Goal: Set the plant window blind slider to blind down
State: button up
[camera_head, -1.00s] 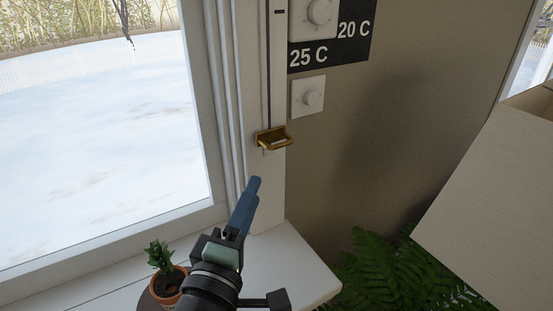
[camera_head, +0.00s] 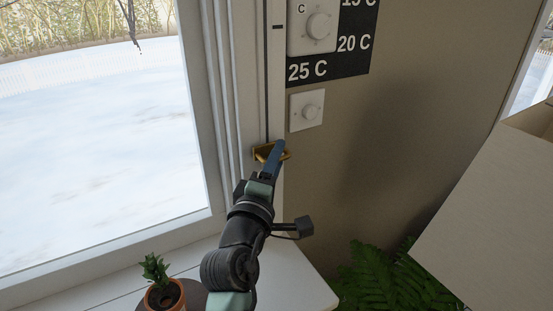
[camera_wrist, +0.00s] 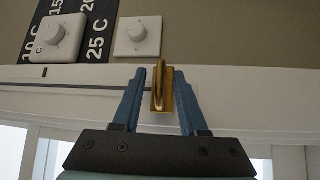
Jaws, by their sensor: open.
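The blind slider has a brass handle (camera_head: 262,153) at the low end of a dark vertical slot (camera_head: 267,80) in the white window frame. My gripper (camera_head: 278,150) is at the handle in the head view and partly covers it. In the wrist view the brass handle (camera_wrist: 161,88) stands between the two blue fingers of my gripper (camera_wrist: 160,78). The fingers are apart, with a gap visible on each side of the handle. A short dark mark (camera_wrist: 45,72) shows on the frame in the wrist view.
A thermostat dial (camera_head: 318,26) and a smaller knob plate (camera_head: 307,110) are on the wall to the right. A potted plant (camera_head: 163,292) stands on the white sill (camera_head: 200,262). A fern (camera_head: 385,280) and a pale box-like shape (camera_head: 490,200) are at right.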

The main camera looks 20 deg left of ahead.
grip_shut()
dwell(1.4)
